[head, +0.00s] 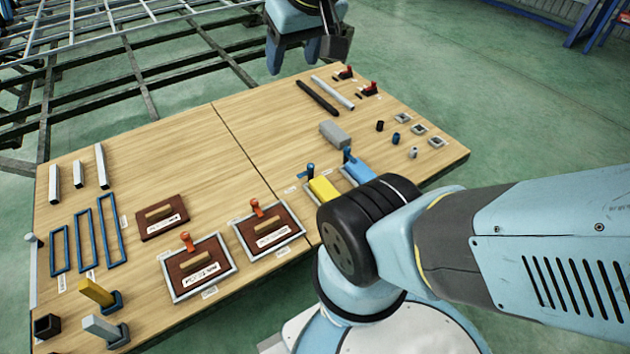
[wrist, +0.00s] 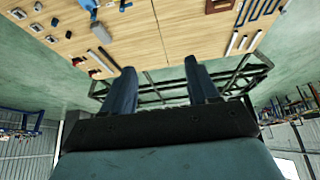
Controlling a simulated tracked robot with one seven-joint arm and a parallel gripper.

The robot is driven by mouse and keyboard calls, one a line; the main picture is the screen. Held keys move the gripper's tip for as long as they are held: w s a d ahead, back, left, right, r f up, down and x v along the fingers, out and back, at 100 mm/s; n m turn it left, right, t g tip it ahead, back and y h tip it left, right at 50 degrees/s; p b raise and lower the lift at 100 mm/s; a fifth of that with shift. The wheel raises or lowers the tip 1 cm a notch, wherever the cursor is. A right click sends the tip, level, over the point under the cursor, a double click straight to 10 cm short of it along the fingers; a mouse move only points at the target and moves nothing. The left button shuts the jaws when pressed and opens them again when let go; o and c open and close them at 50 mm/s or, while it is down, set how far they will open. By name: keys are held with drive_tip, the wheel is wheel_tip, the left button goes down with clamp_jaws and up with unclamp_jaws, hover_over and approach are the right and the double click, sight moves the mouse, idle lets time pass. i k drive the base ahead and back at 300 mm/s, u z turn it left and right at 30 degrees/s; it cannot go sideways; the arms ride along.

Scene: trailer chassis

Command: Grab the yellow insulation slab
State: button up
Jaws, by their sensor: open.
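A yellow slab (head: 323,190) lies on the wooden table at its near edge, in a light frame beside a blue slab (head: 358,172). My own arm stands close to its right and partly covers that area. A second yellow piece (head: 97,292) stands tilted in a blue holder at the table's near left corner. My gripper (head: 293,64) is beyond the table's far edge, well away from both yellow pieces. Its fingers are apart with nothing between them, and they also show in the wrist view (wrist: 158,65). I cannot make out a yellow slab in the wrist view.
The wooden table (head: 180,140) holds a grey block (head: 334,134), dark and light bars (head: 318,97), red-handled clamps (head: 369,89), brown plates (head: 268,232) and blue frames (head: 82,240). A metal chassis lattice (head: 130,60) lies behind it. The table's middle is mostly clear.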

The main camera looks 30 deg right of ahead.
sight(320, 186)
drive_tip(key=z, duration=1.25)
drive_tip(key=k, duration=1.55)
drive_tip(key=u, duration=0.7)
drive_tip(key=i, duration=1)
drive_tip(key=z, duration=0.05)
